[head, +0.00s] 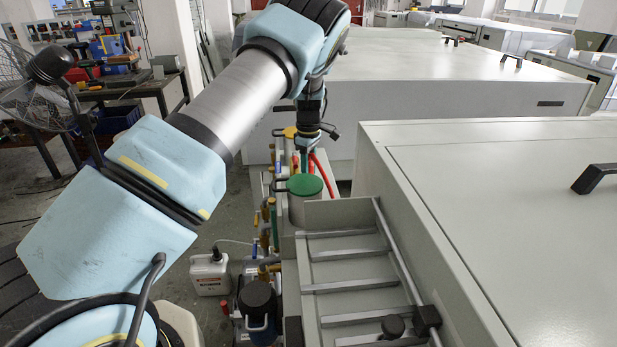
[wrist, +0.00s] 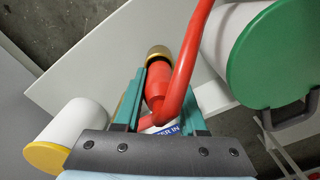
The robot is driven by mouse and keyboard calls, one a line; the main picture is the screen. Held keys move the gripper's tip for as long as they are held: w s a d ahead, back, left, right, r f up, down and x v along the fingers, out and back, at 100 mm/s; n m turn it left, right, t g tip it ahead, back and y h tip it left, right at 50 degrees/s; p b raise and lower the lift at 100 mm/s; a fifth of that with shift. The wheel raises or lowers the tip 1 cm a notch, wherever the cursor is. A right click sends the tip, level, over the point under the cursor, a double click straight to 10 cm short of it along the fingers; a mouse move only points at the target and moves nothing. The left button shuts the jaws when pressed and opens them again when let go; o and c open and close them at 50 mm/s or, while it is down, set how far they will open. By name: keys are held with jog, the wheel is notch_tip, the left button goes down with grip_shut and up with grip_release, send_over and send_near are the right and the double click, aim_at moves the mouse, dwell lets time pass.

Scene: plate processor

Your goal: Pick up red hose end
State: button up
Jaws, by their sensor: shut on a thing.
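The red hose end (wrist: 158,82) shows in the middle of the wrist view, with a brass fitting (wrist: 158,52) at its far end. The red hose (wrist: 188,55) loops up from it. My gripper (wrist: 156,98) has teal fingers on both sides of the red hose end and is shut on it. In the head view my gripper (head: 303,155) points down beside the red hose (head: 324,175); its fingertips are small there. I cannot tell whether the hose end still touches the brass fitting's mount.
A canister with a green lid (wrist: 268,55) stands close on the right, and one with a yellow lid (wrist: 48,158) on the left. A partly covered blue label (wrist: 167,131) shows. Large grey cabinets (head: 500,180) border the right; a white jug (head: 210,273) stands on the floor.

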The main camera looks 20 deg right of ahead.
grip_shut()
jog(key=shift+r, duration=0.1)
notch_tip(320, 180, up, 19)
jog(key=p, duration=0.8)
jog(key=shift+f, duration=0.2)
